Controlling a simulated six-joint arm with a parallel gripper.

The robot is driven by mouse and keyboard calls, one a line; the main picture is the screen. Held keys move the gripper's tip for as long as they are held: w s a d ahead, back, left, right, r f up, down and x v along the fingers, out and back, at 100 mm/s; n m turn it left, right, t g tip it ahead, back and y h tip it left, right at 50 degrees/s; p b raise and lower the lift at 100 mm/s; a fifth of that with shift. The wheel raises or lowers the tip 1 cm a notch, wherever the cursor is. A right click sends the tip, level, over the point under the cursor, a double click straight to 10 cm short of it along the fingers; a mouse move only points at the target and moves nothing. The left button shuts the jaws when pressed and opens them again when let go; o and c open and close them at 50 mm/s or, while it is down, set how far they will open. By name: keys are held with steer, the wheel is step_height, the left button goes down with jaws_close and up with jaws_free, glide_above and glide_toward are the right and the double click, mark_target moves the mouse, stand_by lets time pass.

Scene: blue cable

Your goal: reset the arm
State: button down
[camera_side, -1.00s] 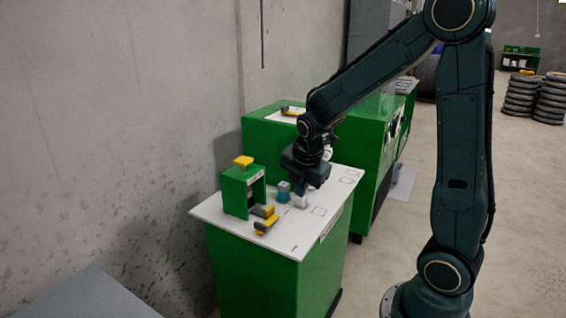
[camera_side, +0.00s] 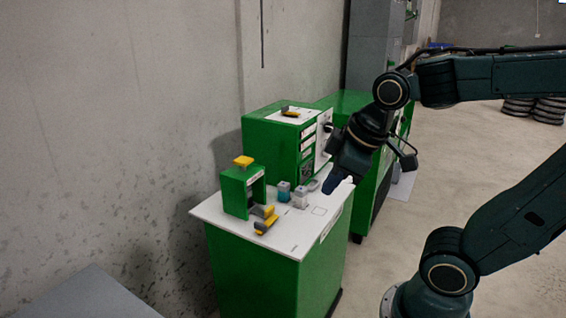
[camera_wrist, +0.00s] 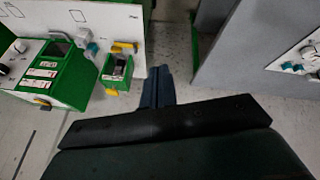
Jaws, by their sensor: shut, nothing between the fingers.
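My gripper (camera_side: 333,184) is above the right side of the white tabletop (camera_side: 279,236) in the side view, pointing down and tilted. Its fingers are shut with nothing between them, and they also show together in the wrist view (camera_wrist: 158,86). A teal-and-grey block (camera_side: 284,192) and a grey-white block (camera_side: 300,197) stand upright on the tabletop, left of my gripper and apart from it. No cable can be made out clearly.
A green open box (camera_side: 235,193) with a yellow-topped piece (camera_side: 243,161) stands on the tabletop. Yellow-and-grey connectors (camera_side: 265,225) lie by it. Green cabinets (camera_side: 270,147) stand behind, near a concrete wall (camera_side: 120,130). The floor (camera_side: 450,165) at right is open.

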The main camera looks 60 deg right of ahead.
steer(key=shift+s+a+r+m+y, duration=0.15)
steer(key=shift+s+a+m, duration=0.2)
steer(key=shift+s+m, duration=0.35)
steer(key=shift+s+a+r+m+y, duration=0.15)
steer(key=shift+s+a+m, duration=0.3)
steer(key=shift+s, duration=0.35)
steer(key=shift+s+a+r+m+y, duration=0.15)
steer(key=shift+s+a+m, duration=0.1)
steer(key=shift+s+m, duration=0.45)
